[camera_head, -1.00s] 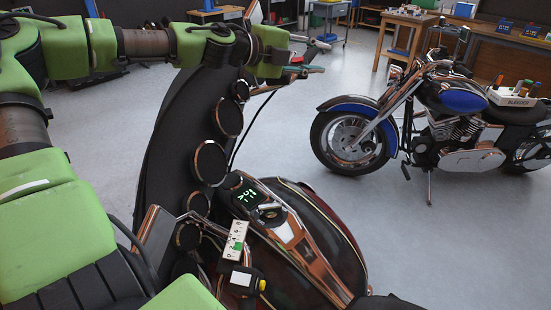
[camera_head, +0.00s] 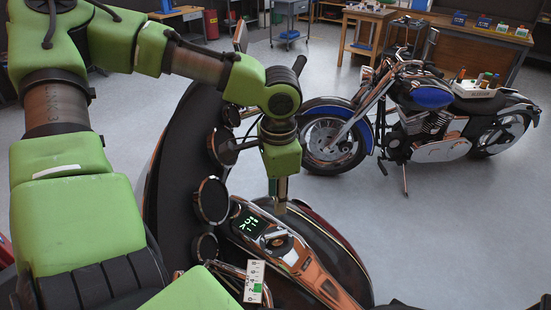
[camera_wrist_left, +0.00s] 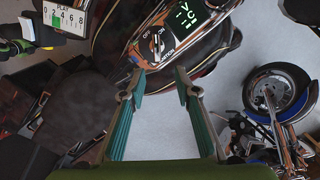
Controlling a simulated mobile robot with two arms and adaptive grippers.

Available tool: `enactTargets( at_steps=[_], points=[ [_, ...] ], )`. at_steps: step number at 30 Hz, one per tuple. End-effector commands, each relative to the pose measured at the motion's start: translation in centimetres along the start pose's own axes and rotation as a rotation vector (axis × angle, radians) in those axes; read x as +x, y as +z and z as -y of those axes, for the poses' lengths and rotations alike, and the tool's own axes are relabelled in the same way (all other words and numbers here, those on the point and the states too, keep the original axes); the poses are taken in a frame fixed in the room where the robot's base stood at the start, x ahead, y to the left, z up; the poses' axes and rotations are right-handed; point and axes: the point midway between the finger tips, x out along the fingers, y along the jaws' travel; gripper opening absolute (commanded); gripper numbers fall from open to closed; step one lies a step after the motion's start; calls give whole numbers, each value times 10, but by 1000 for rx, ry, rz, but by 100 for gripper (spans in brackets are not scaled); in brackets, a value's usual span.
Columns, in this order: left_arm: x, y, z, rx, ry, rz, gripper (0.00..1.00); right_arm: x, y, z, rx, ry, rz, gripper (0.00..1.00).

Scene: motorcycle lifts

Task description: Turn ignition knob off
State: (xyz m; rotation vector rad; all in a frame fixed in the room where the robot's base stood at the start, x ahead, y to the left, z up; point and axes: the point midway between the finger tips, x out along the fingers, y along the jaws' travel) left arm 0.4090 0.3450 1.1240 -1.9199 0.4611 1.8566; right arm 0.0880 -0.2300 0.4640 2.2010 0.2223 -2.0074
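The ignition knob (camera_head: 277,242) sits on the chrome console of the near motorcycle, just below the lit green display (camera_head: 250,223). In the left wrist view the knob (camera_wrist_left: 158,43) shows with OFF, ON and IGNITION lettering around it; I cannot clearly tell which mark it points to. My left gripper (camera_head: 281,205) hangs above the console, pointing down. In the left wrist view its teal fingers (camera_wrist_left: 158,88) are spread and empty, with the knob beyond their tips and apart from them. My right gripper is not in view.
Round mirrors or gauges (camera_head: 211,201) stand left of the console. A small white scale card (camera_head: 254,281) is near its lower left. A blue motorcycle (camera_head: 435,120) stands to the right, with clear grey floor between. Workbenches (camera_head: 465,50) line the back.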

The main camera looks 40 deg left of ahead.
Motion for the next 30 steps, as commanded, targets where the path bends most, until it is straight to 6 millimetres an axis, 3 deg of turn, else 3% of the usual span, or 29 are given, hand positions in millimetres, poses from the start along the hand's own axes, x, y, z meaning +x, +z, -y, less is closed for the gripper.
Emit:
enactTargets(
  at_steps=[5, 21, 30],
  points=[
    [13, 4, -5, 0, 16, 19, 29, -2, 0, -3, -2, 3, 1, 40],
    [111, 5, -6, 0, 14, 16, 29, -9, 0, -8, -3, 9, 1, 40],
    [136, 4, -5, -1, 11, 12, 29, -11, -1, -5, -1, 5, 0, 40]
  ],
)
